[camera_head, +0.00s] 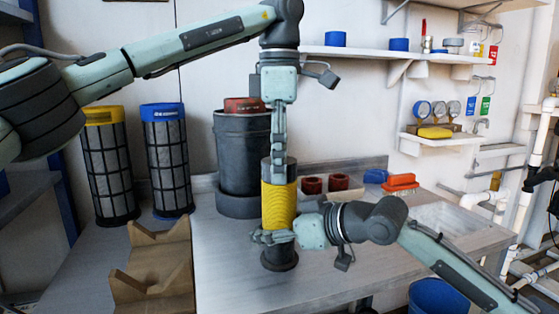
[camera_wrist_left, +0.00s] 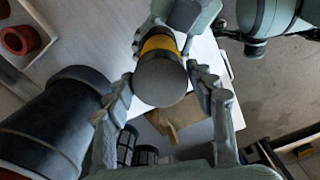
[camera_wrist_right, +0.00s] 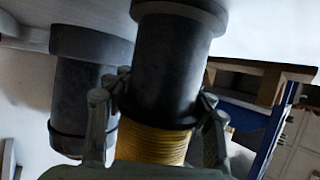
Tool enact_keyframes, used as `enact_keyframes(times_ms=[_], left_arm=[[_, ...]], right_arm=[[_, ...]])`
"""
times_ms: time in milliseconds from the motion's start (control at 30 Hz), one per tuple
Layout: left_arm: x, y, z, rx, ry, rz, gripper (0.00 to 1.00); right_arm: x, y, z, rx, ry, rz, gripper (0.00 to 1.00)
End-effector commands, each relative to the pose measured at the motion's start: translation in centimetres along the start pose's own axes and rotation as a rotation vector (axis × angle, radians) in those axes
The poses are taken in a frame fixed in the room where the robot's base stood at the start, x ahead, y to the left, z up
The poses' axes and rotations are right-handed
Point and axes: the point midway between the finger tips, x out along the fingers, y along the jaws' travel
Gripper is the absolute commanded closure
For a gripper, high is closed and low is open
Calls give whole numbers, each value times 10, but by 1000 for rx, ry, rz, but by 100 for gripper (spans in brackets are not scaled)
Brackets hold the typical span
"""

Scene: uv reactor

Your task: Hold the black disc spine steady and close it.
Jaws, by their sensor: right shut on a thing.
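The black disc spine (camera_head: 280,260) stands upright on the bench, with yellow discs (camera_head: 278,200) around its middle and a dark cylindrical top. My left gripper (camera_head: 279,160) points straight down at the top. In the left wrist view its open fingers lie either side of the round dark top (camera_wrist_left: 162,82); contact is hard to tell. My right gripper (camera_head: 270,238) comes from the right and is shut on the spine's lower black part, just beyond the yellow discs. The right wrist view shows its fingers on both sides of the black cylinder (camera_wrist_right: 178,65).
Yellow-topped (camera_head: 110,165) and blue-topped (camera_head: 165,160) filter cages stand left. A wooden cradle (camera_head: 150,265) is front left. Red cups (camera_head: 312,185) sit in a tray behind. The front right bench is partly clear.

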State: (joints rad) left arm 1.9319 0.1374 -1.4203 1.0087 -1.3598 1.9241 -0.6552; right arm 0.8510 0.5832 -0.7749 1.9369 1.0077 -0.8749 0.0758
Motion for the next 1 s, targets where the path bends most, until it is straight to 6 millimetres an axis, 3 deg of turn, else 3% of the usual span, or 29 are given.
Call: enact_keyframes(times_ms=[100,467,667,900,1000], left_arm=[[0,0,0,-1,0,0,28],[-4,0,0,-2,0,1,28],[-35,0,1,-4,-1,4,28],[-93,0,0,-9,3,9,28],[-97,0,0,-5,8,-7,28]], right_arm=[[0,0,0,0,0,0,100],[0,0,0,0,0,0,100],[0,0,0,0,0,0,100],[0,0,0,0,0,0,100],[0,0,0,0,0,0,100]])
